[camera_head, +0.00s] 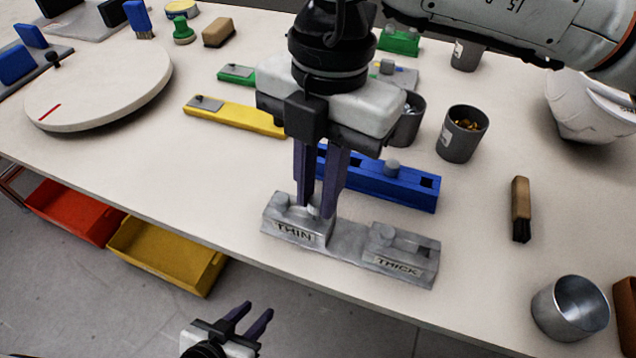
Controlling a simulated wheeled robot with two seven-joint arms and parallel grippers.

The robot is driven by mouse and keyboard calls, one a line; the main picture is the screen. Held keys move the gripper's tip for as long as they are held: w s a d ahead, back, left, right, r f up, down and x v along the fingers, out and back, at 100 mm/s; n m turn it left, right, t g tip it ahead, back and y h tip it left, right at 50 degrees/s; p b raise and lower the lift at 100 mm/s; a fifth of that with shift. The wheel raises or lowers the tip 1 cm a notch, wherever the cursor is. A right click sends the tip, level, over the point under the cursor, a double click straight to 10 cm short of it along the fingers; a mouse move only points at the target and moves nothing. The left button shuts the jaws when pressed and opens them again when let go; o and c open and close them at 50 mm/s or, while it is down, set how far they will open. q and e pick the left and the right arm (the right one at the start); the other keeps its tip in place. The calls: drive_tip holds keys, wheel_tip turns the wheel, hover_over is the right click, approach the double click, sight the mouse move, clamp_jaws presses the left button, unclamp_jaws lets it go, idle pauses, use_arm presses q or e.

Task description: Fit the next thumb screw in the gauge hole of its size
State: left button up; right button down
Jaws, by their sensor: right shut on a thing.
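The grey metal gauge (346,240) lies near the table's front edge, with a raised THIN block at its left and a raised THICK block at its right. My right gripper (322,210) points down over the THIN block and is shut on a small pale thumb screw (315,212), mostly hidden between the fingertips. I cannot tell whether the screw is in the hole. My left gripper (256,318) is open and empty, low in front of the table.
A yellow bar (240,117) lies left of my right gripper. Grey cups, one (463,134) with brass-coloured pieces, stand behind the blue bar. A brush (521,208) and a metal cup (570,308) are at right. A round board (102,83) is at left. The table's front-left is clear.

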use_arm(q)
drive_tip(key=shift+w+f+b, duration=0.15)
drive_tip(key=shift+w+b, duration=0.15)
drive_tip(key=shift+w, duration=0.05)
use_arm(e)
drive_tip(key=shift+f, duration=0.35)
use_arm(q)
drive_tip(key=shift+f+b, duration=0.45)
drive_tip(key=shift+b, duration=0.15)
use_arm(e)
drive_tip(key=shift+f, duration=0.6)
drive_tip(key=c, duration=1.6)
unclamp_jaws()
use_arm(q)
drive_tip(key=shift+s+r+p, duration=0.25)
drive_tip(key=shift+r+p, duration=0.4)
drive_tip(key=shift+r, duration=0.2)
use_arm(e)
drive_tip(key=r, duration=0.7)
drive_tip(key=w+r, duration=0.1)
drive_tip(key=r, duration=0.2)
drive_tip(key=shift+d+r, duration=0.15)
drive_tip(key=shift+d, duration=0.1)
